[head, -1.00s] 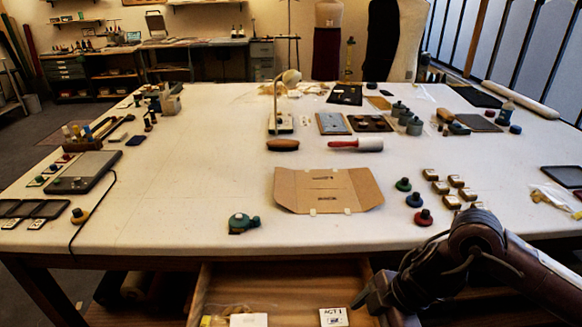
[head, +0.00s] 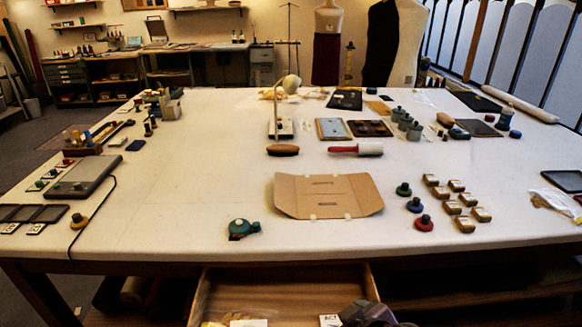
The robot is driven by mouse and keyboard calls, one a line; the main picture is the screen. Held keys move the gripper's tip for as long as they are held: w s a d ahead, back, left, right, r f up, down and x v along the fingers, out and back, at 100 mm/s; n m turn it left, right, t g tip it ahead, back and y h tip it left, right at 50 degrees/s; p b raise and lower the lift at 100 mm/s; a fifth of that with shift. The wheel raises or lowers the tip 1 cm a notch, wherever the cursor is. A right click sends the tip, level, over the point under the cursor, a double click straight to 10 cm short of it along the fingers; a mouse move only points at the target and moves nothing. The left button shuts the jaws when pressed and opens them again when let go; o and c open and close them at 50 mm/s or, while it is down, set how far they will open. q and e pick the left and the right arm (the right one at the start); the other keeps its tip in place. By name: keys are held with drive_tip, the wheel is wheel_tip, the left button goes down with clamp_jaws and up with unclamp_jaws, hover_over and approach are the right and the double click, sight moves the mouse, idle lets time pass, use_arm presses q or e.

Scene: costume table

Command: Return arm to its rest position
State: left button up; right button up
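A dark purple-grey part of my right arm, likely at the gripper (head: 370,314), shows at the bottom edge, low over the right side of the open drawer (head: 285,276). Most of it is cut off by the frame, and its fingers cannot be made out. It overlaps the edge of a small white labelled card or box (head: 329,320) in the drawer; I cannot tell whether they touch. My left gripper is not in view.
The white table (head: 170,200) fills the middle. Near its front are an open cardboard folder (head: 328,196), a green tape dispenser (head: 243,228), coloured knobs (head: 424,223) and several small boxes (head: 464,224).

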drive_tip(key=s+d+f+m+g+h, duration=0.3)
drive_tip(key=s+d+f+m+g, duration=0.3)
drive_tip(key=s+d, duration=0.45)
drive_tip(key=s+f+b, duration=0.3)
drive_tip(key=f, duration=3.3)
use_arm(q)
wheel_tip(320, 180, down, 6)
drive_tip(key=b, duration=0.2)
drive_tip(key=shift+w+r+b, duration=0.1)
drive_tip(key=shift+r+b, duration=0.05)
drive_tip(key=shift+b, duration=0.2)
use_arm(e)
drive_tip(key=s+d+f+n+g, duration=0.1)
drive_tip(key=s+d+f, duration=0.1)
drive_tip(key=s+f, duration=1.6)
drive_tip(key=shift+s+d+f+g, duration=0.35)
drive_tip(key=shift+s+f+g, duration=0.05)
drive_tip(key=shift+s, duration=0.1)
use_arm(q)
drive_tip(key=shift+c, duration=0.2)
